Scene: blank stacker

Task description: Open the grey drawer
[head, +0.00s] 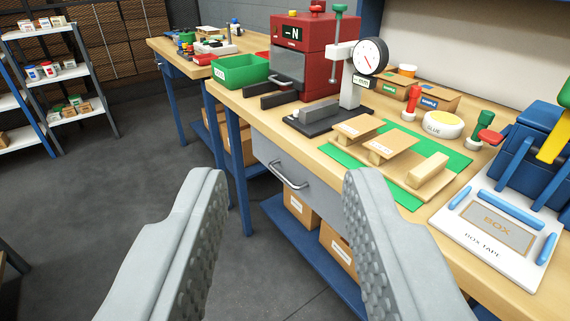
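The grey drawer (318,196) is under the wooden workbench top, near the middle of the head view. It looks shut, with its front close under the bench edge. Its curved metal handle (288,175) is on the front, at the left part that shows. My gripper (285,190) is open, with its two grey fingers apart in the foreground. In the picture the handle lies between the fingertips, beyond them, and nothing is held. The right finger hides the right part of the drawer front.
The workbench (259,118) carries a red machine (315,45), a dial gauge stand (350,85), a green mat (410,198) with wooden pieces and a box tape board (500,225). Cardboard boxes (299,210) sit on the blue lower shelf (285,226). Open floor (130,195) lies left.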

